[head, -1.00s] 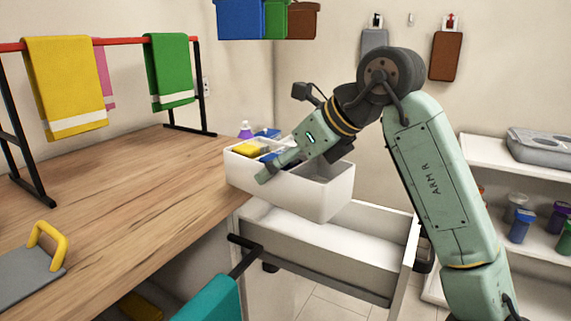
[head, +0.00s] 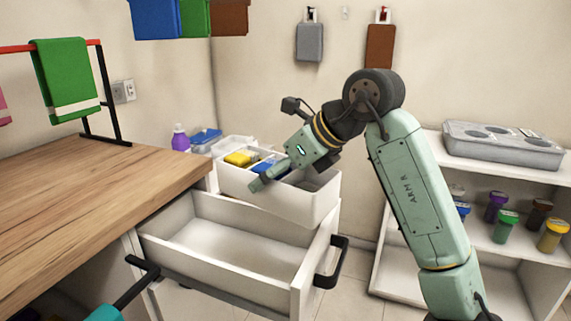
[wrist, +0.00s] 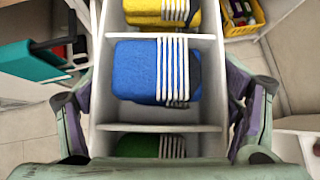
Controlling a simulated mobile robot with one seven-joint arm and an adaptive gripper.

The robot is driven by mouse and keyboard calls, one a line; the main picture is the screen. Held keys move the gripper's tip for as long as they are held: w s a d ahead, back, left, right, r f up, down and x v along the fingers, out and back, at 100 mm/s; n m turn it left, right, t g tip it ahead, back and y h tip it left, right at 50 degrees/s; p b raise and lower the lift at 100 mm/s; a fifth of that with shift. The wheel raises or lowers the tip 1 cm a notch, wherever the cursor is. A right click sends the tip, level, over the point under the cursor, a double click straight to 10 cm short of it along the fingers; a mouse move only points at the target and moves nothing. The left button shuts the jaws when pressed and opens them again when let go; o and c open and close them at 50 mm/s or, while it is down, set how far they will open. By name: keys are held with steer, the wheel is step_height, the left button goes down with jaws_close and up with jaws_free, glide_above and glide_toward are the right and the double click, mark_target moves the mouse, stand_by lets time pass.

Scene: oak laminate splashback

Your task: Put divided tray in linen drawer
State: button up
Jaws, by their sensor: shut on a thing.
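The divided tray (head: 300,206) is white, with yellow, blue and green items in its compartments. In the wrist view, a blue item (wrist: 140,72) with white bars fills the middle compartment. My gripper (head: 265,180) is shut on the tray, with a finger along each long side in the wrist view (wrist: 160,122). The drawer is white and looks empty, with a black handle (head: 331,262). The tray hides the drawer's far corner.
The wooden counter (head: 90,200) lies to the left, with a towel rack (head: 104,95) on it. A purple bottle (head: 180,138) and white containers stand behind the tray. An open shelf (head: 500,230) with several jars stands at right; a grey case (head: 500,145) tops it.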

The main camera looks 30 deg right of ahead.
steer(key=shift+n+g+y, duration=0.3)
steer(key=shift+n+y, duration=0.2)
steer(key=shift+n, duration=0.2)
steer(key=p+x, duration=0.2)
steer(key=x, duration=0.3)
steer(key=shift+w+f, duration=0.15)
steer(key=shift+f, duration=0.05)
steer(key=shift+n+y, duration=0.3)
steer(key=shift+n, duration=0.2)
steer(key=shift+w+a+f+b, duration=0.3)
steer(key=shift+a+f+b, duration=0.15)
steer(key=shift+f, duration=1.95)
steer(key=shift+w+a+f+b, duration=0.25)
steer(key=shift+a+f+b, duration=0.2)
steer(key=shift+f, duration=1.95)
steer(key=shift+w+a+f+b, duration=0.3)
steer(key=shift+a+f+b, duration=0.15)
steer(key=shift+f, duration=1.9)
steer(key=shift+f+b, duration=0.5)
steer(key=shift+b, duration=0.15)
steer(key=o, duration=1.2)
steer(key=v, duration=1.2)
steer(key=shift+r, duration=0.1)
